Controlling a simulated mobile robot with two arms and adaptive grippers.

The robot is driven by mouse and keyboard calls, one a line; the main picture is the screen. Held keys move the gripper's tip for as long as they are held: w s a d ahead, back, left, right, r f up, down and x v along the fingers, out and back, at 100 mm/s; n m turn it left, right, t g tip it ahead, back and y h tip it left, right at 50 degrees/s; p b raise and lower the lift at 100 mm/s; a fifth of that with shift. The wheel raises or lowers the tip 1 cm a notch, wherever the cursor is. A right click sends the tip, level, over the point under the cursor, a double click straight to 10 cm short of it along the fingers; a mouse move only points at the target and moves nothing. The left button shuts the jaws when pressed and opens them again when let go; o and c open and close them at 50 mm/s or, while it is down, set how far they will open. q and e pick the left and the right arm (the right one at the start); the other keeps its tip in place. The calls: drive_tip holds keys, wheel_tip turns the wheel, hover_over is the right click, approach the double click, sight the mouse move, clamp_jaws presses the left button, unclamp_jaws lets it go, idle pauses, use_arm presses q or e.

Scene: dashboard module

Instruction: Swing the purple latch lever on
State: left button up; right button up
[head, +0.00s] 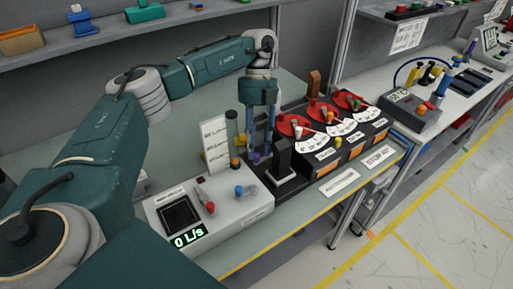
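The dashboard module has a black base (290,187) on the bench, with red dials and white label cards. A small purple part (256,158), which looks like the latch lever, shows on the base's left part; its exact pose is too small to tell. My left gripper (260,146) points down just above and around this purple part. Its two blue fingers are apart, with a gap between them and nothing clearly held. I cannot tell whether a finger touches the purple part. My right gripper is not in view.
A grey box (230,222) with a screen reading "0 L/s" and red and blue knobs stands left of the module. A dark upright block (283,157) stands close right of my fingers. A white card (216,145) stands upright at left. Another grey device (407,108) is at right.

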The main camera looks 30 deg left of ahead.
use_arm(q)
drive_tip(key=shift+s+d+f, duration=0.15)
drive_tip(key=shift+s+f, duration=0.1)
drive_tip(key=shift+f, duration=0.45)
clamp_jaws()
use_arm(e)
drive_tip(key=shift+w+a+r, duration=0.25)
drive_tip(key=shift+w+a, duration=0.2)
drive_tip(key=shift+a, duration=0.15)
use_arm(q)
drive_tip(key=shift+w+m, duration=0.1)
drive_tip(key=shift+m, duration=0.2)
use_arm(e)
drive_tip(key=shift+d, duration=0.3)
